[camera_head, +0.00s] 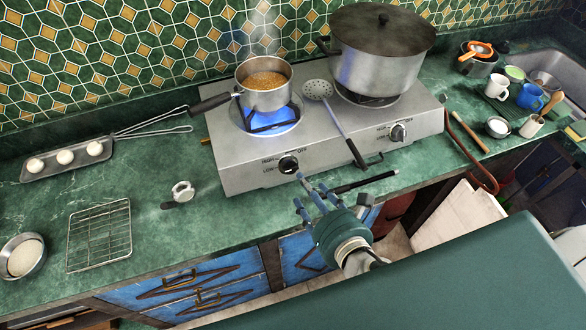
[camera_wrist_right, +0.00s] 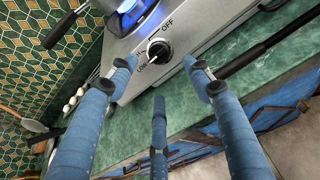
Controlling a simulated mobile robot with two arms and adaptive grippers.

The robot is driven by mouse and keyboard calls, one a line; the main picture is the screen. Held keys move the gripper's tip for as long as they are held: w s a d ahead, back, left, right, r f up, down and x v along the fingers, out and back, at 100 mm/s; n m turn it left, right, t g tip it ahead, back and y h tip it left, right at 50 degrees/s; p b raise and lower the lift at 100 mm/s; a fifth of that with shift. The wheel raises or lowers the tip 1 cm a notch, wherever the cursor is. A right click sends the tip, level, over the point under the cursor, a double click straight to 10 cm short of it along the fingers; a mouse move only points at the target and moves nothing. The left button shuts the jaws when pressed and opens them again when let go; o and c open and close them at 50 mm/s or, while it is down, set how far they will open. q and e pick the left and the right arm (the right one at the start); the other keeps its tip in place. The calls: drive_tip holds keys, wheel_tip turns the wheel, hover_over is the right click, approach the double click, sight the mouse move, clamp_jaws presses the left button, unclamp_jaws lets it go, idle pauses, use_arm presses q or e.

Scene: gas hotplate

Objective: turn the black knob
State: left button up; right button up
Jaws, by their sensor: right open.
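The black knob (camera_head: 288,165) is on the front panel of the silver gas hotplate (camera_head: 235,173), below the left burner. Its panel is marked HIGH, LOW and OFF. In the right wrist view the black knob (camera_wrist_right: 159,49) shows ahead, between the fingertips and beyond them. My right gripper (camera_head: 309,189) has blue fingers and is spread open in front of the panel, just below and right of the knob in the head view. In the right wrist view the gripper (camera_wrist_right: 159,74) is empty, apart from the knob. My left gripper is not in view.
A saucepan (camera_head: 265,99) steams over a blue flame (camera_head: 290,125). A large lidded pot (camera_head: 375,68) stands on the right burner. A skimmer (camera_head: 340,125) crosses the hotplate; a black-handled utensil (camera_head: 365,182) lies near the gripper.

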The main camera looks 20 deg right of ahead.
sight(293, 170)
drive_tip(key=p+x, duration=0.2)
drive_tip(key=x, duration=0.8)
drive_tip(key=shift+w+a+f, duration=0.15)
drive_tip(key=shift+w, duration=0.15)
drive_tip(key=c, duration=1.1)
